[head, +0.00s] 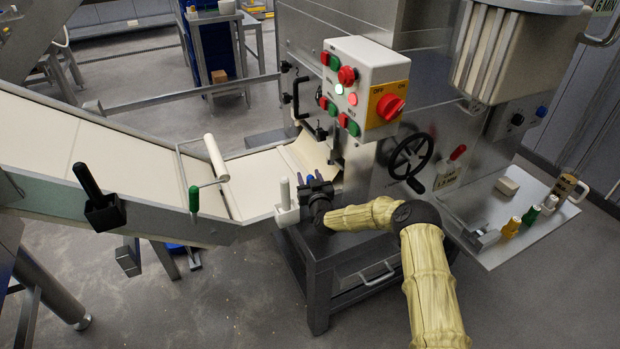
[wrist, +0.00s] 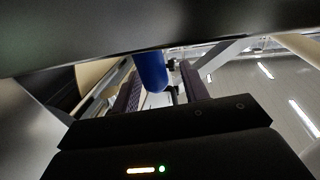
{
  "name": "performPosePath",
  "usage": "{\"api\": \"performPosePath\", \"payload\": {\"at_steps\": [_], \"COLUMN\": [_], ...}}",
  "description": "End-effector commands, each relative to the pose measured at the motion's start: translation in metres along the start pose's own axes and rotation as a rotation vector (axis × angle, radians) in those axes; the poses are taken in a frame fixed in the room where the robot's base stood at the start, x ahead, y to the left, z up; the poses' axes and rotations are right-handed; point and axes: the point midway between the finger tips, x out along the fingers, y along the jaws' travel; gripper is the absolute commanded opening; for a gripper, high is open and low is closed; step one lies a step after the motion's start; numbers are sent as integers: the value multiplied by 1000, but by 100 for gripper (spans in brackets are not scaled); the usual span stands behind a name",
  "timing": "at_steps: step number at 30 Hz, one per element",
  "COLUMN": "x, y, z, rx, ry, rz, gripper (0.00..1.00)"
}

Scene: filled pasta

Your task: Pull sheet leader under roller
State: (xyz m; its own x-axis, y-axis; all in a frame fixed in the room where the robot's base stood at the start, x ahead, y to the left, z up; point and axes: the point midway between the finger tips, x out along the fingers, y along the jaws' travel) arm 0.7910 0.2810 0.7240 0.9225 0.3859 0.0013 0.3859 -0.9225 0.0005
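A cream sheet (head: 308,150) comes down from the steel machine onto the low end of the pale conveyor belt (head: 255,180). A white roller (head: 216,158) in a wire frame with a green handle (head: 194,200) lies across the belt, left of the sheet. My gripper (head: 304,180) is at the belt's right end, close below the sheet, its purple fingers pointing up and away. In the wrist view its fingers (wrist: 162,92) stand apart, with a blue rounded piece (wrist: 151,70) between or beyond them. A gap shows on its right; contact on its left cannot be told.
A control box (head: 366,88) with red and green buttons juts out above my gripper. A white holder (head: 286,208) stands just left of it. A black handwheel (head: 409,160) and a side shelf (head: 510,230) with small items are at right.

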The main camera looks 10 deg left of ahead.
Motion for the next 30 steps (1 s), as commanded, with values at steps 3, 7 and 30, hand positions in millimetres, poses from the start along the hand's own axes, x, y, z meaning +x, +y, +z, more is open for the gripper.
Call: {"api": "performPosePath", "payload": {"at_steps": [3, 7, 30], "x": [0, -1, -94], "y": [-1, -1, 1], "z": [0, 0, 0], "rx": [0, 0, 1], "ry": [-1, -1, -3], "rz": [-2, -2, 0], "gripper": [45, 45, 45]}}
